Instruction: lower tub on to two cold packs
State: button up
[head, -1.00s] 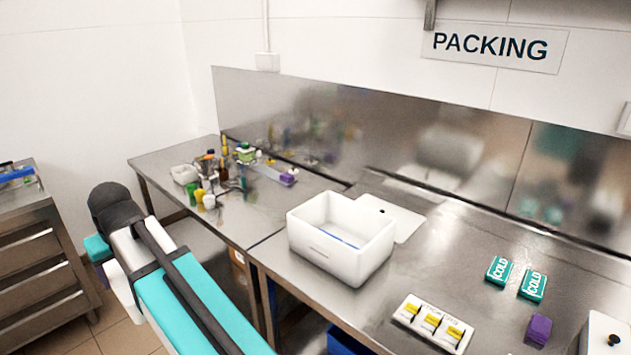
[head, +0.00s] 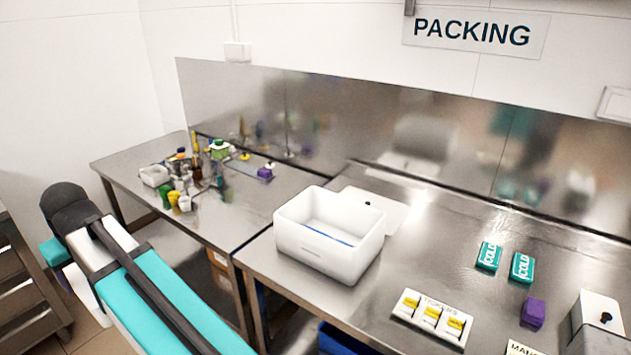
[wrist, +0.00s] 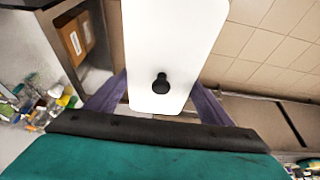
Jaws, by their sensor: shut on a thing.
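My gripper (wrist: 155,100) has purple fingers, one on each side of a white, flat-topped thing with a black knob, likely the tub (wrist: 168,55). It is shut on this and holds it above the floor. In the head view my arm reaches down at the lower left, away from the counter; the fingers are not clear there. Two teal cold packs (head: 489,256) (head: 522,268) marked COLD lie side by side on the right counter. An open white box (head: 318,259) stands at that counter's left end, with a thin blue strip showing inside.
A white lid (head: 365,205) lies behind the box. A tray of yellow items (head: 432,316), a purple block (head: 532,312) and a white container with a black knob (head: 598,318) stand at the front right. Bottles crowd the left counter (head: 262,215). A cardboard box (wrist: 75,38) shows in the wrist view.

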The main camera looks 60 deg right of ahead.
jog(key=shift+d, duration=0.1)
jog(key=shift+d+r, duration=0.15)
jog(key=shift+d, duration=0.45)
jog(key=s+d+r+p, duration=0.1)
jog(key=s+d+p, duration=0.2)
jog(key=d, duration=1.3)
jog(key=s+d+r+p, duration=0.2)
jog(key=s+d+p, duration=0.15)
jog(key=d, duration=1.25)
jog(key=s+d+p, duration=0.1)
jog(key=s+d, duration=0.2)
jog(key=d, duration=0.1)
jog(key=s+d+p, duration=0.1)
jog(key=s+d, duration=0.2)
jog(key=d, duration=0.2)
jog(key=s+d+p, duration=0.1)
jog(key=s+d, duration=0.2)
jog(key=d, duration=0.2)
jog(key=shift+d+r, duration=0.2)
jog(key=shift+r, duration=0.15)
jog(key=s+d+r+p, duration=0.1)
jog(key=s+d+p, duration=0.2)
jog(key=s+d, duration=0.7)
jog(key=shift+s+d, duration=0.4)
jog(key=shift+s, duration=0.4)
jog(key=shift+f, duration=0.15)
jog(key=shift+f+b, duration=3.2)
jog(key=shift+f, duration=3.35)
